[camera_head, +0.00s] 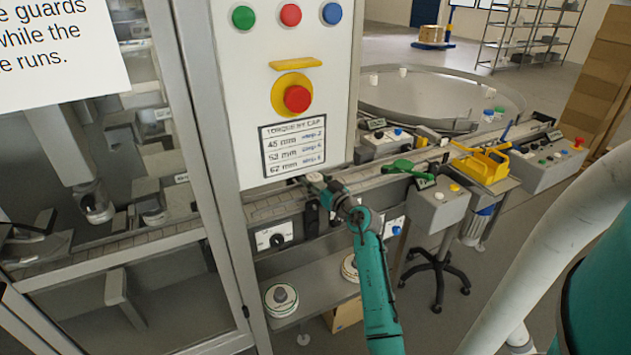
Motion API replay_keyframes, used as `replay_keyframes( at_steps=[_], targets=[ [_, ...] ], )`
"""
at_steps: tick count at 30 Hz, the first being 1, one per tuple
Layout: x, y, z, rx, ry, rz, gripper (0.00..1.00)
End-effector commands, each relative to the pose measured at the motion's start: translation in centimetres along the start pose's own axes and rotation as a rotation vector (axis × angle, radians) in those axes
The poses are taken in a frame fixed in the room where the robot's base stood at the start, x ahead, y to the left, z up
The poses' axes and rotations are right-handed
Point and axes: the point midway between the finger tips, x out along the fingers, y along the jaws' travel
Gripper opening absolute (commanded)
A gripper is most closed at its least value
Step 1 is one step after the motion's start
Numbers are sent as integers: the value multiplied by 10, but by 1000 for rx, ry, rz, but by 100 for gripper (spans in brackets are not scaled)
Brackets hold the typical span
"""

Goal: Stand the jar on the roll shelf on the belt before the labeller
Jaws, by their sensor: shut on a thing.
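My gripper (322,187) is at the belt (272,209), just right of the lower corner of the white control panel. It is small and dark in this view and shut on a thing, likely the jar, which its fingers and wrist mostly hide. I cannot tell whether the jar touches the belt or how upright it is. The roll shelf (318,296) is the grey shelf below the belt. It carries a label roll (281,299) at the left and another roll (350,267) partly behind my teal arm. I cannot make out which machine is the labeller.
The control panel (287,100) with coloured buttons stands close left of my gripper. A glass-guarded machine (110,200) fills the left. A green object (408,170) lies right of the gripper, near a yellow bin (483,165). A round table (440,97) stands behind; open floor lies right.

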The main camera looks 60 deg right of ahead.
Motion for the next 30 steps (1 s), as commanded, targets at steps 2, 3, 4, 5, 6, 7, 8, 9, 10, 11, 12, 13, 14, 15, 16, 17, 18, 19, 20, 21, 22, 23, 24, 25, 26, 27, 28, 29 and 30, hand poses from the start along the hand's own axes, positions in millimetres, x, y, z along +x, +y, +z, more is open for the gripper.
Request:
replay_keyframes(
  at_steps=[2, 3, 4, 5, 6, 7, 8, 9, 10, 11, 12, 13, 14, 15, 16, 17, 18, 19, 20, 21, 22, 23, 24, 25, 26, 27, 28, 29, 30],
  targets=[
    [0, 0, -1, 0, 1, 0, 9],
    [0, 0, -1, 0, 1, 0, 9],
    [0, 0, 0, 0, 1, 0, 9],
    [0, 0, 0, 0, 0, 0, 9],
    [0, 0, 1, 0, 0, 0, 9],
    [0, 0, 2, -1, 0, 0, 9],
    [0, 0, 3, -1, -1, 0, 9],
    [0, 0, 4, -1, -1, 0, 9],
    [0, 0, 5, 0, -1, 0, 9],
    [0, 0, 6, 0, -1, 0, 9],
    [0, 0, 6, 0, -1, -1, 57],
    [0, 0, 6, 0, -1, -1, 64],
    [0, 0, 6, 0, -1, -1, 72],
    [0, 0, 6, 0, -1, -1, 77],
    [0, 0, 6, 0, 0, -1, 77],
    [0, 0, 6, 0, 0, -1, 77],
    [0, 0, 6, 0, 0, -1, 77],
    [0, 0, 6, 0, 0, -1, 77],
    [0, 0, 6, 0, 0, 0, 77],
    [0, 0, 5, 0, 0, 0, 77],
    [0, 0, 5, 0, 0, 0, 77],
    [0, 0, 5, 0, 0, 0, 77],
    [0, 0, 5, -1, 0, 0, 77],
    [0, 0, 4, -1, 0, 0, 77],
    [0, 0, 2, -2, 1, 0, 77],
    [0, 0, -1, -2, 2, 0, 77],
    [-1, 0, -2, -1, 2, 0, 77],
    [-6, 0, -1, 0, 1, 1, 77],
    [-12, 0, 0, 1, -1, 1, 77]
  ],
)
